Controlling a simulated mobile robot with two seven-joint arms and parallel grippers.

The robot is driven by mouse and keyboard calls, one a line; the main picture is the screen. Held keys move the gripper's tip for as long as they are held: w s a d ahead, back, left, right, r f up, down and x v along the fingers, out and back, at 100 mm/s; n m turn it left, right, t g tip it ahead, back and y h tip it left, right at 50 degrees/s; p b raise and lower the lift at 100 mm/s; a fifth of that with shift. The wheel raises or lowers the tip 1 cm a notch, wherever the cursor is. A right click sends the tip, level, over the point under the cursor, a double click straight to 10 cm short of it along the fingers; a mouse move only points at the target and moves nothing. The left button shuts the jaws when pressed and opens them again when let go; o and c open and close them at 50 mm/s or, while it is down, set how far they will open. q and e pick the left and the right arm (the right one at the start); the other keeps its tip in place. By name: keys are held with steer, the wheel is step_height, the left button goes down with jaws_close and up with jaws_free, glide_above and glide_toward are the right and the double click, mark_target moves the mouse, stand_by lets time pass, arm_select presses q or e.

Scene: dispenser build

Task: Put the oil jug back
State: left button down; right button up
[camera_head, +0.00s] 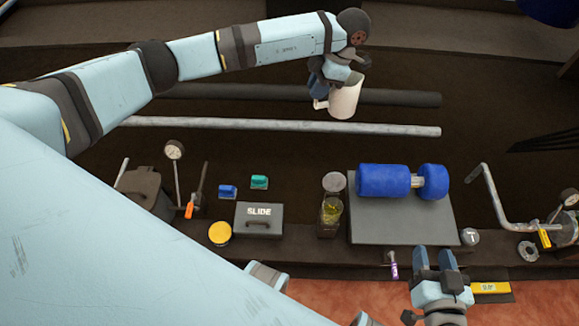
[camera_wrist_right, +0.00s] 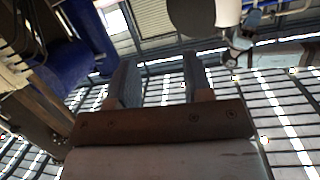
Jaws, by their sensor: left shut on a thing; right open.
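A white jug (camera_head: 345,99) with a side handle on its left hangs in the air above the dark bench, in the upper middle of the head view. My left gripper (camera_head: 322,88) is shut on the jug at its left, handle side; the fingertips are partly hidden by the wrist. The jug looks slightly tilted, and its contents cannot be seen. My right gripper (camera_head: 434,257) is open and empty at the bench's front edge, in front of the grey plate. Its two fingers also show in the right wrist view (camera_wrist_right: 158,80), with nothing between them.
A blue roller (camera_head: 384,181) lies over the grey plate (camera_head: 390,229). A glass with yellow liquid (camera_head: 331,211) stands left of it. Further left are a SLIDE box (camera_head: 258,220), a yellow-topped tin (camera_head: 221,233) and a gauge (camera_head: 174,150). A crank (camera_head: 497,198) is at right. Long bars (camera_head: 270,124) lie behind.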

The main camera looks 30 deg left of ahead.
steer(key=a+r+t+y+b, duration=0.2)
steer(key=a+t+y+b, duration=0.2)
steer(key=b, duration=1.1)
arm_select(q)
steer(key=f+n+t+h+b, duration=0.1)
steer(key=f+n+h+b, duration=0.1)
steer(key=f+n, duration=0.7)
steer(key=f+n+t+h+b, duration=0.1)
steer(key=f+n, duration=0.9)
steer(key=f, duration=1)
steer(key=f+n+t+h+b, duration=0.1)
steer(key=f+n+h+b, duration=0.2)
steer(key=f+n, duration=0.6)
steer(key=shift+s+f+h, duration=0.2)
steer(key=shift+f+h, duration=0.3)
steer(key=shift+f, duration=0.9)
steer(key=shift+s+f+h, duration=0.2)
steer(key=shift+f+h, duration=0.3)
steer(key=shift+f, duration=0.9)
arm_select(e)
step_height(320, 180, down, 8)
steer(key=n+g, duration=0.1)
steer(key=g, duration=0.3)
steer(key=shift+f, duration=0.15)
steer(key=shift+a, duration=0.1)
arm_select(q)
steer(key=c, duration=1.1)
jaws_free()
steer(key=shift+f, duration=0.1)
steer(key=shift+o, duration=0.2)
